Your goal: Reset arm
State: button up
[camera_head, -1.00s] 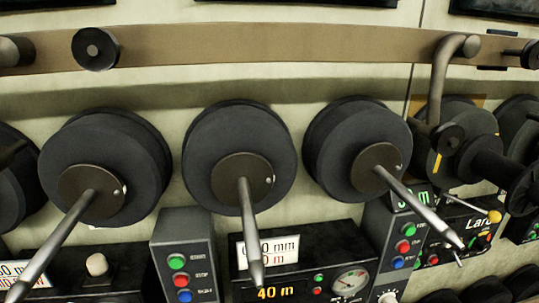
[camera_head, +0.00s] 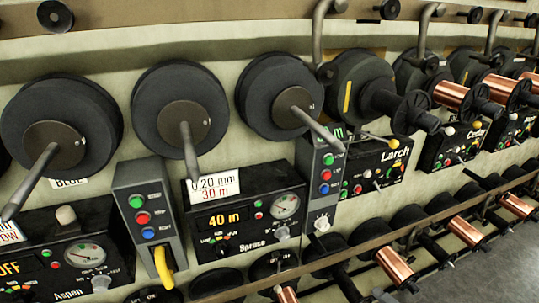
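My gripper and arm are not in view. The camera faces a wall of spool winding stations. The Spruce control box (camera_head: 247,205) has a card reading 0.20 mm and 30 m, an orange 40 m display and a round gauge. The Aspen box (camera_head: 62,262) at lower left shows OFF. The Larch box (camera_head: 375,165) is right of centre. Large black discs with bare grey spindles, such as the one above Spruce (camera_head: 180,108), stick out of the wall. A black spool (camera_head: 400,105) sits on the Larch spindle.
Button panels with green, red and blue buttons (camera_head: 146,215) stand between the boxes. Copper spools (camera_head: 450,93) sit further right. A lower rail (camera_head: 400,235) carries more spools. Grey floor (camera_head: 490,275) shows at lower right.

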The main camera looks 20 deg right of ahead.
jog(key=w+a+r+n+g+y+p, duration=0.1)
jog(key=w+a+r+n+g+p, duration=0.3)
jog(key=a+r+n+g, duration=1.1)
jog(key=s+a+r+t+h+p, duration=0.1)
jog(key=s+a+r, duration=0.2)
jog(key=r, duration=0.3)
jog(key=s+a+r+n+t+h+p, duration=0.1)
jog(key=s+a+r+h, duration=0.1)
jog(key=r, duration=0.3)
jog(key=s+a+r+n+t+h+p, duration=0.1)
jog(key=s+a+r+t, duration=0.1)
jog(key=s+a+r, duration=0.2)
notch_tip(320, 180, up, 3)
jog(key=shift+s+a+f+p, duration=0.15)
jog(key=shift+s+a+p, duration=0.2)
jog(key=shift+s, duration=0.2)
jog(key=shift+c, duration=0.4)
